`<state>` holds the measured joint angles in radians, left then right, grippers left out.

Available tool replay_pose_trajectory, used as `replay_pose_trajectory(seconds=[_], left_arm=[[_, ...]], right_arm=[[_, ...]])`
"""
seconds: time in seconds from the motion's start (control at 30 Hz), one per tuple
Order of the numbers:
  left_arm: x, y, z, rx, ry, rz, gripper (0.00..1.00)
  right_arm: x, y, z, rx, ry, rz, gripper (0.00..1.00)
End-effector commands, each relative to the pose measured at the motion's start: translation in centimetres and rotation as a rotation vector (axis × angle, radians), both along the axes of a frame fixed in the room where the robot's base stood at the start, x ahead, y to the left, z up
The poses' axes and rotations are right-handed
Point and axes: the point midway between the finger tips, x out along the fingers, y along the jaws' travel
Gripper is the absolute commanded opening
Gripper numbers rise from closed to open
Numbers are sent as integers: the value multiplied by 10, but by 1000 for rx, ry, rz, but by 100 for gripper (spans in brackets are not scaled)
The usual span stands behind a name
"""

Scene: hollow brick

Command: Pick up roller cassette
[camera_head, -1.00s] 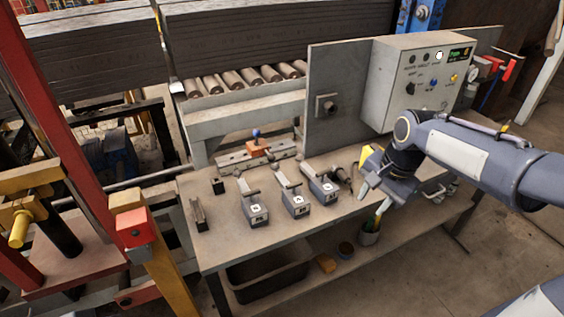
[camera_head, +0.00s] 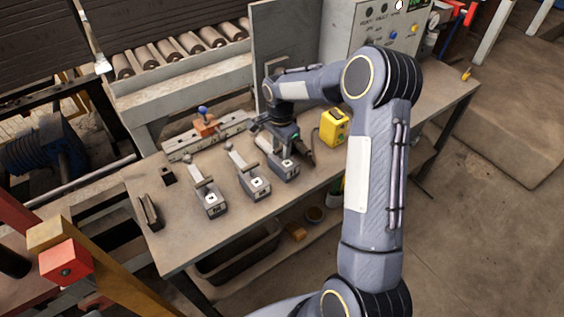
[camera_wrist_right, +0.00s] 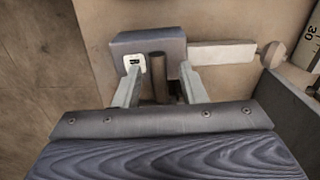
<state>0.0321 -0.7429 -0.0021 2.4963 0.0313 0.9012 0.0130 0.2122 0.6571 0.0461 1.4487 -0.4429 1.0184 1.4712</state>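Three similar grey cassettes, each a block with a flat arm, lie in a row on the workbench: a left one (camera_head: 212,202), a middle one (camera_head: 255,186) and a right one (camera_head: 287,171). My right gripper (camera_head: 287,148) is over the right one and partly hides it. In the right wrist view a cassette's grey block (camera_wrist_right: 150,42) with a white label and a pale arm lies just beyond the fingers. The fingers (camera_wrist_right: 160,85) are spread, with a dark cylindrical part between them; I cannot tell whether they touch it. My left gripper is not in view.
A yellow box (camera_head: 335,127) stands close right of my right gripper. A grey upright panel (camera_head: 285,45) and the control box (camera_head: 372,35) stand behind. A metal rail (camera_head: 185,147) with an orange block lies behind the cassettes.

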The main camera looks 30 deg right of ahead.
Motion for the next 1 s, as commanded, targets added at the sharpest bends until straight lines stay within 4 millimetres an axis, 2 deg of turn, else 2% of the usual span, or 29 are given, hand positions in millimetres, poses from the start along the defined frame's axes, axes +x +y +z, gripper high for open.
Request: replay_pose_trajectory(seconds=[0.1,0.3,0.6,1.0], left_arm=[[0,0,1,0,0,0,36],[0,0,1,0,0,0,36],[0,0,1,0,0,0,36],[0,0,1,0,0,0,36]], right_arm=[[0,0,-7,1,0,-1,37],[0,0,-8,1,-1,0,37],[0,0,-7,1,-1,0,0],[0,0,-7,1,-1,0,0]])
